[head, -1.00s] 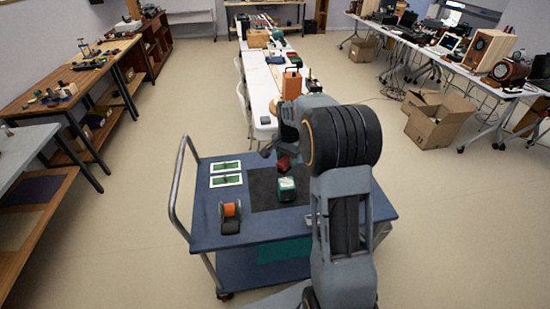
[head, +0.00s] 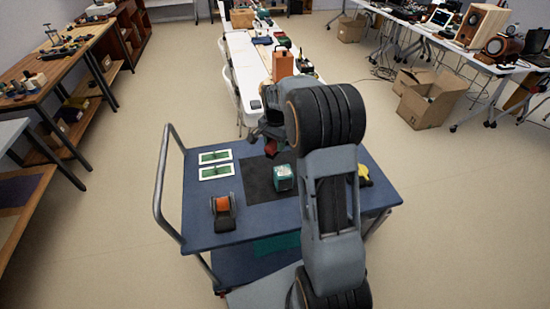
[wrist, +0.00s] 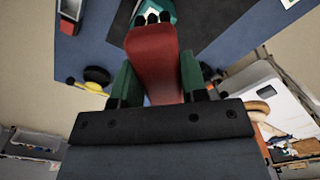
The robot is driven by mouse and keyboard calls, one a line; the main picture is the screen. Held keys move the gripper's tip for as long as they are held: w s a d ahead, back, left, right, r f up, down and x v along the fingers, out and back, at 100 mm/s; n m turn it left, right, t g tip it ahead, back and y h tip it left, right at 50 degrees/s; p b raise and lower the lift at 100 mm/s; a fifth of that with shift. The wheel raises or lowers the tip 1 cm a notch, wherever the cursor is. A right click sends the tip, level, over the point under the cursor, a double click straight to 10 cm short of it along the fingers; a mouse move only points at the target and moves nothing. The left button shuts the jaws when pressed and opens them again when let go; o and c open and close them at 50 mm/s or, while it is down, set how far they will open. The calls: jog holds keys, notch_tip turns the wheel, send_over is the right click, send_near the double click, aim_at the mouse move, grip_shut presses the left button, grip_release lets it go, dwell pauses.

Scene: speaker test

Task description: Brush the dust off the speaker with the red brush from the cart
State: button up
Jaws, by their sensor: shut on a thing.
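My gripper (wrist: 157,85) is shut on the red brush (wrist: 153,50), whose red body lies between the green fingers in the wrist view. In the head view the brush (head: 271,147) shows small below my gripper, over the far part of the cart. The blue cart (head: 265,222) stands in front of me. A wooden box speaker (head: 482,24) and a rounder wooden speaker (head: 498,47) stand on a white table at the right, far from my gripper. Dust on them is too small to tell.
On the cart are a black mat (head: 257,183), a teal-and-white box (head: 283,180), an orange roll holder (head: 222,212), green boards (head: 215,172) and a yellow thing (head: 363,174). Cardboard boxes (head: 425,102) stand on the floor at right. Open floor (head: 450,215) lies right of the cart.

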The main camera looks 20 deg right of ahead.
jog(key=shift+f+b, duration=4.85)
jog(key=shift+f, duration=1.4)
jog(key=shift+d, duration=3.5)
jog(key=a, duration=0.4)
jog(key=shift+w+a+r+b, duration=0.2)
jog(key=shift+w+a+b, duration=0.15)
jog(key=shift+a+b, duration=0.05)
jog(key=shift+d+f, duration=0.2)
jog(key=shift+d, duration=0.85)
jog(key=shift+w+a+p, duration=0.2)
jog(key=shift+a+p, duration=0.35)
jog(key=shift+a, duration=1.3)
jog(key=shift+a+r+p, duration=0.15)
jog(key=shift+r+p, duration=1.3)
jog(key=shift+r, duration=0.55)
jog(key=shift+a+r+p, duration=0.1)
jog(key=shift+r+p, duration=1.3)
jog(key=shift+r, duration=0.55)
jog(key=shift+r, duration=0.1)
